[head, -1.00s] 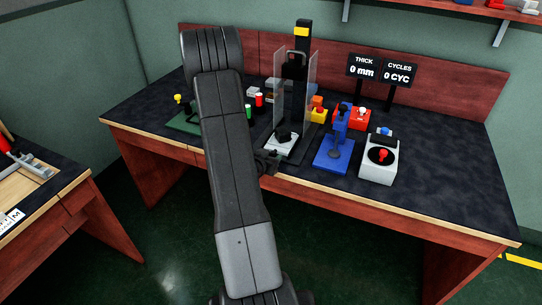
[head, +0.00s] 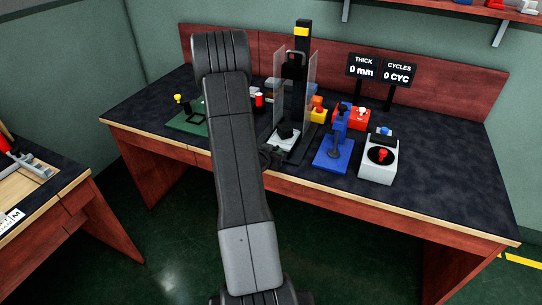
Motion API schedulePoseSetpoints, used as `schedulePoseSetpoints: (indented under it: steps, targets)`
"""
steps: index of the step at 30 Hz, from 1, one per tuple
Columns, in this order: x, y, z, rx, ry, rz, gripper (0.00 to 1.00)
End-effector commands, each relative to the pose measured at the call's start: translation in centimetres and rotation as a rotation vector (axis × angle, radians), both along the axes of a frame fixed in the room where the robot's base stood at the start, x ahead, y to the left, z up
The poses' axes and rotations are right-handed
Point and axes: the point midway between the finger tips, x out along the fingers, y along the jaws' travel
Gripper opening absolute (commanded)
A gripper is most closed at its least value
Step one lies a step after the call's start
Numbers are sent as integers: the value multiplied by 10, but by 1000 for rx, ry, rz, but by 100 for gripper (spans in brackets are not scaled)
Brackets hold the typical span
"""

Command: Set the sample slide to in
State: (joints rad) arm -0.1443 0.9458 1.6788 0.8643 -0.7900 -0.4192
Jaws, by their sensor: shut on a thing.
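The press stand with clear side guards (head: 309,85) and a dark column stands at the middle of the bench. The sample slide (head: 287,141) lies low at the front of this stand, a pale plate with a dark round piece on top. My gripper (head: 274,157) is at the slide's front left edge, small and dark against the bench. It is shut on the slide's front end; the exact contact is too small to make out. My arm hides part of the bench to the left of the press.
A blue lever unit (head: 335,150) and a grey box with a red knob (head: 380,160) stand close to the right. Red and yellow button boxes sit behind. A green plate (head: 188,120) lies at left. Displays (head: 383,69) read 0 mm and 0 CYC. The bench's right side is clear.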

Motion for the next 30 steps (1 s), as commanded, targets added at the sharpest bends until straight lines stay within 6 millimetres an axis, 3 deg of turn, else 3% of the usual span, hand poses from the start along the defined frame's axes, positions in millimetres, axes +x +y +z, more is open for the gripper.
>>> schedulePoseSetpoints:
  steps: [3, 7, 18, 19, 21, 30]
  targets:
    - [23, -13, 1, 0, -4, -3, 0]
    - [39, -21, 1, 0, -2, -1, 0]
    - [44, -23, 1, -1, -2, 1, 0]
    - [43, -23, 1, -1, -2, 1, 31]
    - [43, -23, 1, -1, -2, 1, 44]
    - [42, -22, 1, 0, -1, 0, 46]
